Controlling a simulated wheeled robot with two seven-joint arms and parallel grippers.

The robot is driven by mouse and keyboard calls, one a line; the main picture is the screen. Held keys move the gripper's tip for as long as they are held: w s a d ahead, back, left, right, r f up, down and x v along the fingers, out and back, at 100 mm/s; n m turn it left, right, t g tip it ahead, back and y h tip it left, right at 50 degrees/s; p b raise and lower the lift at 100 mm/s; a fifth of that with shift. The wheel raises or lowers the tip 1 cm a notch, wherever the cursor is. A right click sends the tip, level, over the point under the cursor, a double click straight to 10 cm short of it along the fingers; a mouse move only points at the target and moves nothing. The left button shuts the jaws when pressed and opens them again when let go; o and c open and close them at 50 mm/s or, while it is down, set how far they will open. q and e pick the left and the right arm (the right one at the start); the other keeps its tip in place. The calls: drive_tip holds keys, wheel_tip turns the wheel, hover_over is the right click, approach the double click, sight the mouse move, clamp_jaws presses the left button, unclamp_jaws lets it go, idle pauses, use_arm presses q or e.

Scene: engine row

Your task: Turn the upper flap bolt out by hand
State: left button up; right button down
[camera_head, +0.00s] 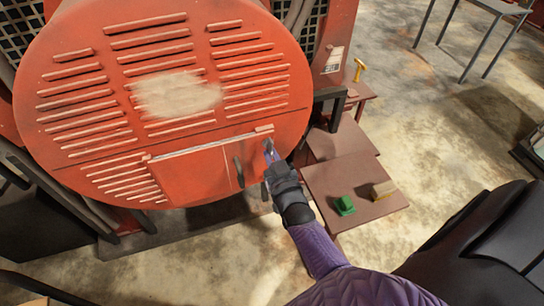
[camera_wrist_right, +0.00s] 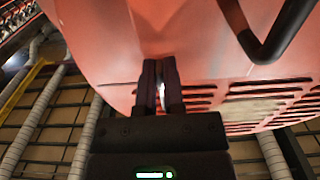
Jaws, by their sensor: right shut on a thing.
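The flap (camera_head: 195,172) is a red panel low on the round, louvred engine cover (camera_head: 180,105) in the head view. A dark handle (camera_head: 239,172) stands on it. My right gripper (camera_head: 268,148) is at the flap's upper right corner, its fingers pointing at the cover. In the right wrist view its two dark fingers (camera_wrist_right: 160,72) are nearly together against the red metal, with a small bright spot between them. They are shut on the upper flap bolt, which is mostly hidden by the fingers. My left gripper is not in view.
A brown stepped stand (camera_head: 325,190) right of the cover holds a green block (camera_head: 344,205) and a tan block (camera_head: 384,189). A yellow hammer-like tool (camera_head: 359,69) is farther back. A black bracket (camera_head: 330,95) juts out beside the cover. Concrete floor (camera_head: 440,120) lies open to the right.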

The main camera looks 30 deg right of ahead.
drive_tip(key=shift+r, duration=0.1)
drive_tip(key=c, duration=1)
unclamp_jaws()
drive_tip(key=shift+w, duration=0.15)
drive_tip(key=shift+o, duration=1.3)
drive_tip(key=shift+w+d, duration=0.1)
drive_tip(key=shift+w, duration=0.05)
drive_tip(key=shift+s, duration=0.2)
drive_tip(key=v, duration=1)
